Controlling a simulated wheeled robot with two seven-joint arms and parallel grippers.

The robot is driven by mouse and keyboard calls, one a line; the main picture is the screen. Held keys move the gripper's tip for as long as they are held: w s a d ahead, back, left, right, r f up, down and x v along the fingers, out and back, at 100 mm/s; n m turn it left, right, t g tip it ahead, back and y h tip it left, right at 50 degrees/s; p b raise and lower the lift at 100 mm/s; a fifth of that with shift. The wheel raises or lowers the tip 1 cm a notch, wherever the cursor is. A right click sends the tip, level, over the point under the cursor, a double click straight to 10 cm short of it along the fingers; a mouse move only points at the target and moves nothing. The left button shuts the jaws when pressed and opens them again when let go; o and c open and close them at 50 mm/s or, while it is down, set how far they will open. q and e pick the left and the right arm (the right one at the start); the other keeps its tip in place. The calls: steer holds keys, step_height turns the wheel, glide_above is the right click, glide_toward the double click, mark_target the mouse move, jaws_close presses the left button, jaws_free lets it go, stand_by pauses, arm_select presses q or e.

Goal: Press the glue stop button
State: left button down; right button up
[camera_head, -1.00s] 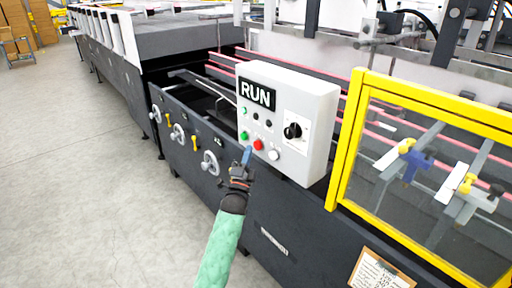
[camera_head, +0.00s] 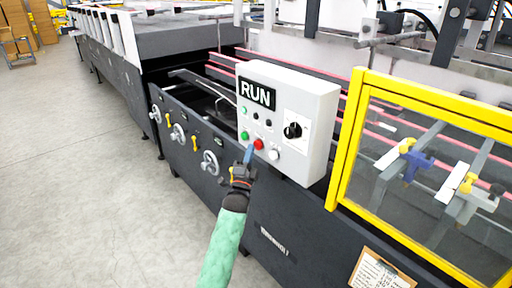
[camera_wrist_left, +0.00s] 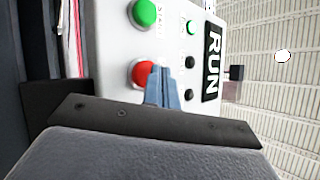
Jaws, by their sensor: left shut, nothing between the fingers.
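The control box (camera_head: 315,105) is a white panel with a RUN sign (camera_head: 257,95) on the machine's side. On its front are a green button (camera_head: 244,136), a red button (camera_head: 258,144), a white button (camera_head: 274,155) and a black rotary knob (camera_head: 292,131). My left gripper (camera_head: 248,154) is shut and empty, its blue fingertips just below and left of the red button. In the left wrist view the fingertips (camera_wrist_left: 164,85) lie beside the red button (camera_wrist_left: 142,73), partly overlapping its edge. Contact cannot be told. My right gripper is not in view.
A yellow-framed clear guard (camera_head: 345,150) stands right of the box. Handwheels (camera_head: 210,163) line the machine's dark side to the left. A clipboard (camera_head: 380,272) hangs at lower right. The grey floor (camera_head: 90,190) at left is clear.

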arm_select(q)
steer(key=shift+w+d, duration=0.3)
steer(key=shift+d, duration=0.15)
stand_by(0.8)
steer(key=shift+s+a, duration=0.1)
steer(key=shift+a, duration=0.05)
steer(key=shift+s+a, duration=0.45)
steer(key=shift+a, duration=0.15)
stand_by(0.4)
steer(key=s+a, duration=0.1)
steer(key=a, duration=0.1)
steer(key=s+a+p, duration=0.1)
steer(key=s+a, duration=0.1)
steer(key=shift+p, duration=0.3)
steer(key=shift+n, duration=0.3)
stand_by(0.4)
